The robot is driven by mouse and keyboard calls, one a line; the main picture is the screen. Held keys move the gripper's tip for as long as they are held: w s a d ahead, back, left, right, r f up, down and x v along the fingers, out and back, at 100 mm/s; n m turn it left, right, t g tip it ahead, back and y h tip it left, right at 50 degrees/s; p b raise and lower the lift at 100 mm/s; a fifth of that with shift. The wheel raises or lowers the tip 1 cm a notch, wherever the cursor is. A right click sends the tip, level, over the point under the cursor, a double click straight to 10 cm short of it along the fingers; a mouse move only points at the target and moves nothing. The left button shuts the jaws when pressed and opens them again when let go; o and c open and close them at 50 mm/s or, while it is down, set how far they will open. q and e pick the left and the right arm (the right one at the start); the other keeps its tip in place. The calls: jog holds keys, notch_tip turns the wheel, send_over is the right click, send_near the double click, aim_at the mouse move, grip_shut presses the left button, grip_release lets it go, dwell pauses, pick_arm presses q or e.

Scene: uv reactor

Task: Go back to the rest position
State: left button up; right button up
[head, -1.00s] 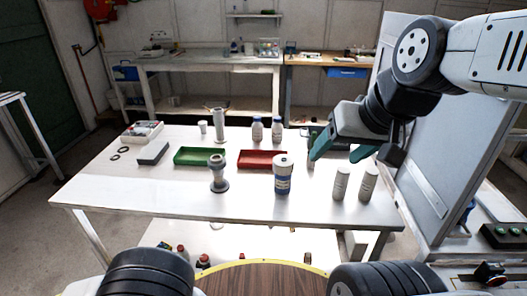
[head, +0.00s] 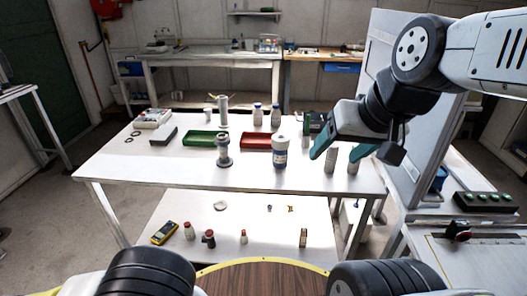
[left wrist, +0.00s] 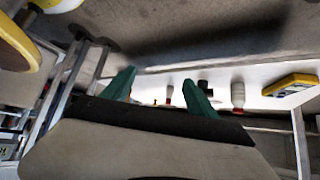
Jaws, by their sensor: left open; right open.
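My right gripper (head: 341,150) hangs on the right side of the head view, with its teal fingers apart and nothing between them. It appears in front of the right end of the white table (head: 130,174), overlapping two pale cylinders (head: 330,160) in the picture. Whether it touches them is unclear, but no grip shows. My left gripper (left wrist: 158,88) shows only in the left wrist view, with its teal fingers spread and empty. It points toward the lower shelf with its bottles.
A lower shelf (head: 260,225) carries a yellow meter (head: 165,232) and small bottles. A grey cabinet panel (head: 432,140) stands right.

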pick_arm(q)
jog(key=w+a+r+g+y, duration=0.1)
jog(key=w+r+g, duration=0.15)
jog(key=r, duration=0.75)
jog(key=w+a+r+g+y, duration=0.15)
jog(key=w+r, duration=0.25)
jog(key=r, duration=0.6)
jog(key=w+a+r+g, duration=0.1)
jog(key=w+a+r, duration=0.15)
jog(key=r, duration=0.75)
jog(key=w+d+r+n+y, duration=0.1)
jog(key=d+r, duration=0.2)
jog(key=r, duration=0.4)
jog(key=w+d+r+y, duration=0.1)
jog(key=d+r, duration=0.1)
jog(key=r, duration=0.4)
jog(key=s+d+r+n+t, duration=0.1)
jog(key=s+d+r+n, duration=0.1)
jog(key=d+r, duration=0.5)
jog(key=s+d+r+n+t, duration=0.1)
jog(key=s+d+r, duration=0.2)
jog(key=r, duration=0.9)
jog(key=s+d+r+n+t, duration=0.2)
jog(key=s+d+r+n, duration=0.2)
jog(key=s+d+r, duration=0.4)
jog(key=s, duration=0.3)
jog(key=shift+s+d+r+t, duration=0.15)
jog(key=shift+s+r+t, duration=0.15)
jog(key=shift+t, duration=0.1)
